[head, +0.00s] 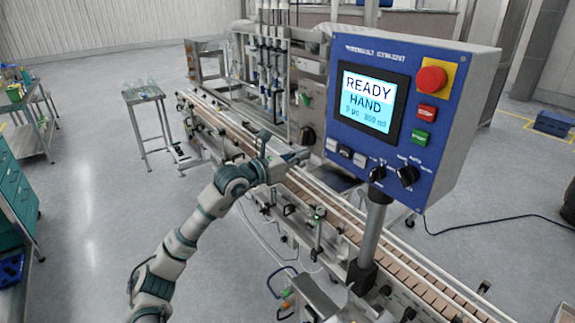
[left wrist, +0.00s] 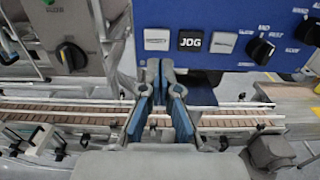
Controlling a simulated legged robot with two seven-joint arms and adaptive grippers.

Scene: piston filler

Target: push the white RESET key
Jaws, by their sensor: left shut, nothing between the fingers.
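The blue control panel (head: 405,115) carries a row of three keys under its screen. A white key (head: 331,144) is at the left, the black JOG key (head: 345,152) in the middle and another white key (head: 359,160) at the right. In the left wrist view the left white key (left wrist: 157,39), the JOG key (left wrist: 192,41) and the right white key (left wrist: 223,42) show; the lettering on both white keys is too blurred to read. My left gripper (head: 298,156) is shut and empty, left of the keys. Its fingertips (left wrist: 160,66) appear below the left white key, apart from it.
Black selector knobs (head: 408,175) sit right of the keys; a red emergency button (head: 431,79) is above. The screen (head: 367,101) reads READY HAND. The conveyor (head: 330,197) runs below the panel. Another dark selector (left wrist: 72,56) is at the left in the wrist view.

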